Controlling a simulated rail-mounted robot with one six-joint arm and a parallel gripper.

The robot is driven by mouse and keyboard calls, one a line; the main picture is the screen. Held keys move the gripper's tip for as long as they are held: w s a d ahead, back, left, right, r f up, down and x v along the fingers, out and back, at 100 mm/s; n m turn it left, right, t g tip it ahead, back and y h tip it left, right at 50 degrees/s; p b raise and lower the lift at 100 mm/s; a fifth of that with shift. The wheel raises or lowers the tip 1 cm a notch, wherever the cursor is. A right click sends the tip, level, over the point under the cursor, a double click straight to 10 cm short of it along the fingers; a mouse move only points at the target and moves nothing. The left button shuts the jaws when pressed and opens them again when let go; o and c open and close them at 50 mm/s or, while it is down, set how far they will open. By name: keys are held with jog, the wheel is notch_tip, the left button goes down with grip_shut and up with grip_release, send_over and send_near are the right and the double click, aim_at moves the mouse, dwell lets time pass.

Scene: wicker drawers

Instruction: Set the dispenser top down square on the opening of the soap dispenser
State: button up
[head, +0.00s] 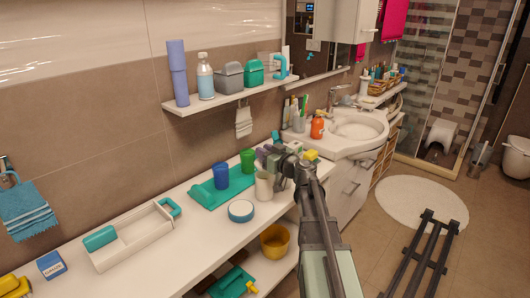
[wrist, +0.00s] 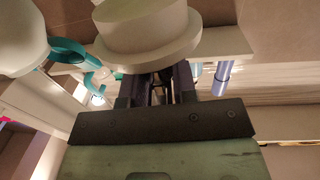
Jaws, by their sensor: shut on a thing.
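My gripper (head: 270,156) is over the back of the white counter. In the wrist view its dark fingers (wrist: 158,88) are shut on a cream round piece with a wide flange, which I take to be the dispenser top (wrist: 148,35). A cream cylinder, apparently the soap dispenser (head: 264,187), stands upright on the counter just below my gripper in the head view. Its opening is hidden or too small to make out. I cannot tell the gap between the top and the dispenser, or whether they line up.
A green tray (head: 205,201) with a blue cup (head: 221,176) and a green cup (head: 248,161) is left of the dispenser. A round blue-and-white tin (head: 241,211) lies in front. A wall shelf (head: 235,97) with bottles hangs above. The sink (head: 355,130) is to the right.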

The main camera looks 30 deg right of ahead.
jog(key=shift+f+b, duration=0.45)
jog(key=shift+f, duration=0.45)
jog(key=shift+f+b, duration=1.35)
dwell(0.4)
jog(key=o, duration=1)
jog(key=v, duration=1)
jog(key=shift+s, duration=0.4)
jog(key=shift+d, duration=0.1)
